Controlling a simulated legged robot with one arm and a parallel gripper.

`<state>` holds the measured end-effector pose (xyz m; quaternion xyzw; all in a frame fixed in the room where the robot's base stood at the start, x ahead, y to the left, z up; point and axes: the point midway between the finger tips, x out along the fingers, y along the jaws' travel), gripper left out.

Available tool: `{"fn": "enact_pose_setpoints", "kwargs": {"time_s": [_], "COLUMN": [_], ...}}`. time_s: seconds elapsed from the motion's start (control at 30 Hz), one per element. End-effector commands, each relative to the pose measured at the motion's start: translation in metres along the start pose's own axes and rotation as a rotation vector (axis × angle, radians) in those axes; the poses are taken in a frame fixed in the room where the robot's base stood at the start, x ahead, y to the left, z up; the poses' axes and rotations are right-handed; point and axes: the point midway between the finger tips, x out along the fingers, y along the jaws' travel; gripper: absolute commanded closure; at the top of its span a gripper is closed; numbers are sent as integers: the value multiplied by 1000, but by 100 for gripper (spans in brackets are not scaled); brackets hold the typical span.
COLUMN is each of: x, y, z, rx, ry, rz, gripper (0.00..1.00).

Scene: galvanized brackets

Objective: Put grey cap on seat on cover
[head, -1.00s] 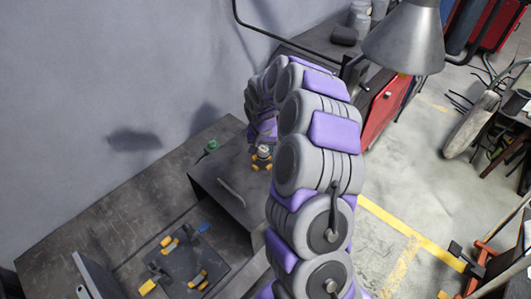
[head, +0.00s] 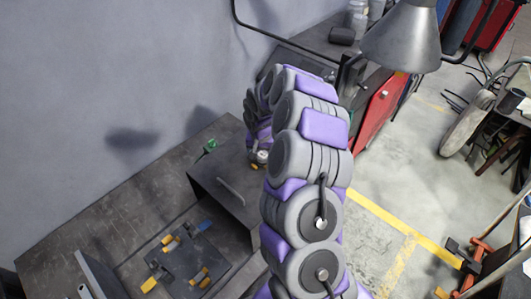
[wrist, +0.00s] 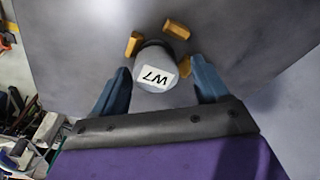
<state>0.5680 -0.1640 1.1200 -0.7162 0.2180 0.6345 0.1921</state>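The grey cap (wrist: 155,76), a short cylinder with a white "W7" label on top, shows in the wrist view. Several yellow-orange blocks (wrist: 176,29) stand around it on a grey surface (wrist: 75,45), and a dark ring shows at its far edge. Whether it is fully down in the seat cannot be told. My gripper (wrist: 161,66) has its two blue fingers on either side of the cap, spread, with a clear gap on the right. In the head view the cap (head: 263,156) is small and partly hidden by my arm, at the far end of the dark box-like cover (head: 212,183).
A bar handle (head: 231,191) lies along the cover. A small green piece (head: 210,145) is at its far left edge. A dark plate (head: 185,270) with yellow and blue pieces lies at front left. A lamp shade (head: 402,40) hangs at upper right. The bench's left part is clear.

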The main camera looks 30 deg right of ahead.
Motion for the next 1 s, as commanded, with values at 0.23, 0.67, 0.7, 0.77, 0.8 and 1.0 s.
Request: {"fn": "enact_pose_setpoints", "kwargs": {"time_s": [0.23, 0.67, 0.7, 0.77, 0.8, 1.0], "x": [1, -36, -44, -58, -66, -100], "y": [5, 5, 5, 4, 3, 4], "z": [-1, -3, -2, -1, -1, -1], "rx": [1, 1, 2, 2, 2, 0], "ry": [-4, 3, 2, 2, 3, -2], "rz": [-3, -6, -5, -3, -4, -1], "gripper": [26, 26, 26, 26, 26, 26]}}
